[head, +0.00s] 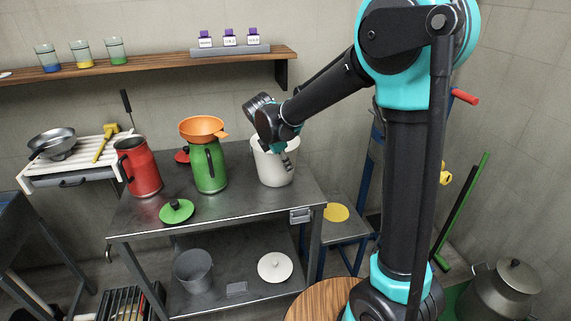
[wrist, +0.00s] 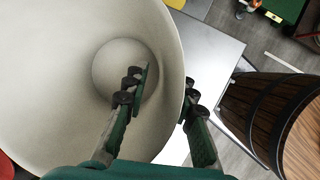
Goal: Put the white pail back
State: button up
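The white pail (head: 275,168) stands upright on the metal table (head: 240,205), at its back right. My gripper (head: 275,142) is at the pail's rim, coming from the right. In the wrist view the pail (wrist: 60,60) fills the left side, seen from above and looking empty. My gripper (wrist: 167,88) straddles its wall, with one finger inside and the other outside. A gap shows between the inner finger and the wall, so the fingers look open. The outer finger is close to the wall; contact cannot be told.
A green jug (head: 209,168) with an orange funnel (head: 203,128) stands left of the pail, and a red jug (head: 139,168) farther left. A green lid (head: 176,211) lies in front. The lower shelf holds a grey bucket (head: 193,270) and white lid (head: 275,266). A wooden barrel (wrist: 275,115) stands nearby.

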jog(key=v, duration=1.2)
jog(key=s+d+f+m+y, duration=0.1)
jog(key=s+d+f+m, duration=0.3)
jog(key=d, duration=0.4)
jog(key=s+d+f+m+y, duration=0.1)
jog(key=d+f+m, duration=0.3)
jog(key=d+m, duration=0.25)
jog(key=s+d+f+m+y, duration=0.1)
jog(key=s+d+f+m, duration=0.9)
jog(key=s+d+m, duration=0.1)
jog(key=shift+s+f+m+t, duration=0.3)
jog(key=shift+s+m, duration=0.6)
jog(key=shift+m, duration=0.15)
jog(key=shift+a, duration=0.1)
